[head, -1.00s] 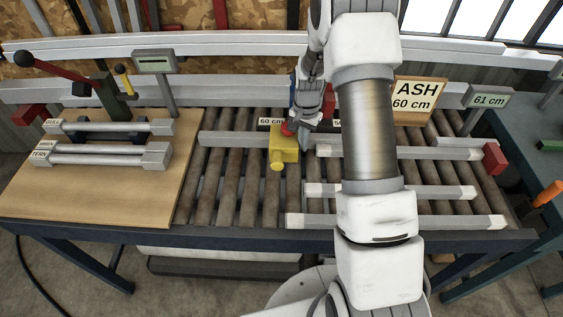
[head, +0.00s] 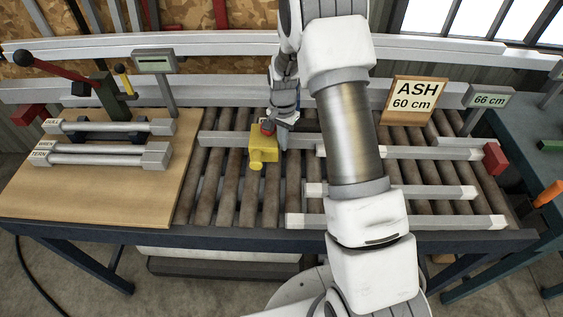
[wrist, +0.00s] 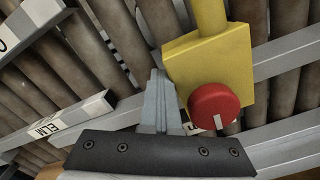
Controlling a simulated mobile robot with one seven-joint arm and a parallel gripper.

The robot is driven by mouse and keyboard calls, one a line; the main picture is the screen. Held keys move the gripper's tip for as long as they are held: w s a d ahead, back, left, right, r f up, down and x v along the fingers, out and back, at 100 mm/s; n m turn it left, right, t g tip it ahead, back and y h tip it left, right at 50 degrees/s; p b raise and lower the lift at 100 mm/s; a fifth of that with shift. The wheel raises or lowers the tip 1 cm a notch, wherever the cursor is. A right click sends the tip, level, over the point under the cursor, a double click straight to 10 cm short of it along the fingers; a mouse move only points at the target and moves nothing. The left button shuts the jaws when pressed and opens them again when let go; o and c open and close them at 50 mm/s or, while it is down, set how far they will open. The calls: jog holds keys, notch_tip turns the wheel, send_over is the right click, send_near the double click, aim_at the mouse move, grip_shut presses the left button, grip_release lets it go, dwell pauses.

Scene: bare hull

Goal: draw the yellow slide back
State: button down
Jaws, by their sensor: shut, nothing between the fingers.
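The yellow slide (head: 262,147) sits on a grey rail (head: 220,139) across the roller bench, left of the middle in the head view. It has a red knob (head: 267,128) facing up. In the wrist view the yellow slide (wrist: 222,58) is upper right, with its red knob (wrist: 213,107) close below. My gripper (head: 283,138) is shut and empty, low at the slide's right side in the head view. In the wrist view the shut fingers (wrist: 158,75) lie right beside the slide's edge; whether they touch cannot be told. A display (head: 489,99) reads 66 cm.
Several grey bars with white ends lie on the rollers (head: 225,195) to the right. A red stop block (head: 495,157) is at the rail's right end. A wooden board (head: 100,195) with labelled bars is left.

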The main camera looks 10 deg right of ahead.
jog(key=shift+w+a, duration=0.45)
jog(key=shift+a, duration=1.2)
jog(key=shift+w+a, duration=0.5)
jog(key=shift+a, duration=1.1)
jog(key=shift+w+a, duration=0.45)
jog(key=shift+a, duration=1.2)
jog(key=shift+s+d+r+p, duration=0.1)
jog(key=shift+d+r+p, duration=0.25)
jog(key=shift+r+p, duration=0.7)
jog(key=shift+s+d+r+p, duration=0.1)
jog(key=shift+d+r+p, duration=0.2)
jog(key=shift+r, duration=1.3)
jog(key=shift+s+d+r+p, duration=0.1)
jog(key=shift+d+r+p, duration=0.25)
jog(key=shift+r+p, duration=0.7)
jog(key=shift+r+b, duration=0.35)
jog(key=shift+r, duration=0.05)
